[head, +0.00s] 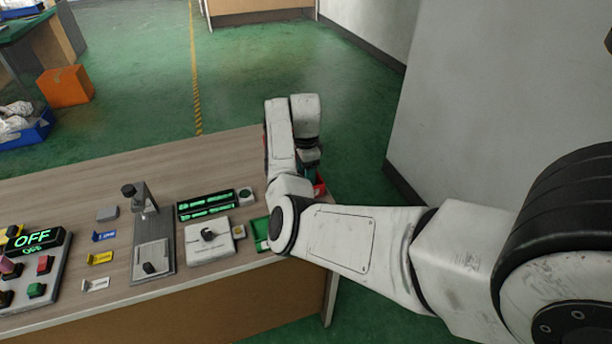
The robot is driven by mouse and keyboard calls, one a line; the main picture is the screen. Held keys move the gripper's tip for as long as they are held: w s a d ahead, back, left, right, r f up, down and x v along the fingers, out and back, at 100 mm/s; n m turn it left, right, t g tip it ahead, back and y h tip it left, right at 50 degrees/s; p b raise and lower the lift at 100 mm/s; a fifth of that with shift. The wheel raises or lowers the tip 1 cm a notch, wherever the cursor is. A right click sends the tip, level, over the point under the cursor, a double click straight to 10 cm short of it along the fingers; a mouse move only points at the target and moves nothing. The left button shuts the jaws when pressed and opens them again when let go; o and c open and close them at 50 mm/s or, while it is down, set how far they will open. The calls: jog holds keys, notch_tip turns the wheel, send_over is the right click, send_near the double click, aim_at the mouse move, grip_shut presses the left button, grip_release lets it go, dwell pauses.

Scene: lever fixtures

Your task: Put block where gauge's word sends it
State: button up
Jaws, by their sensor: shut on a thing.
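My gripper (312,166) is at the right end of the table, over the red tray (321,186), and partly hidden behind my own arm. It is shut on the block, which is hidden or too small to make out. A green tray (261,232) lies left of my arm's elbow, partly covered by it. A dark display (205,204) shows two lines of green text, too small to read. A grey stand fixture (152,254) with an upright post and black knob stands left of it. I cannot tell which of these is the gauge.
A white box with a black knob (208,241) sits in front of the display. Blue, yellow and white labelled pieces (100,257) lie further left, beside a panel reading OFF (34,240) with coloured buttons. The table's (205,155) back strip is clear.

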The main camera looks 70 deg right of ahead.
jog(key=shift+f, duration=0.9)
jog(key=shift+f, duration=0.1)
jog(key=o, duration=0.5)
jog(key=shift+o, duration=0.2)
notch_tip(320, 180, up, 12)
jog(key=shift+b, duration=0.3)
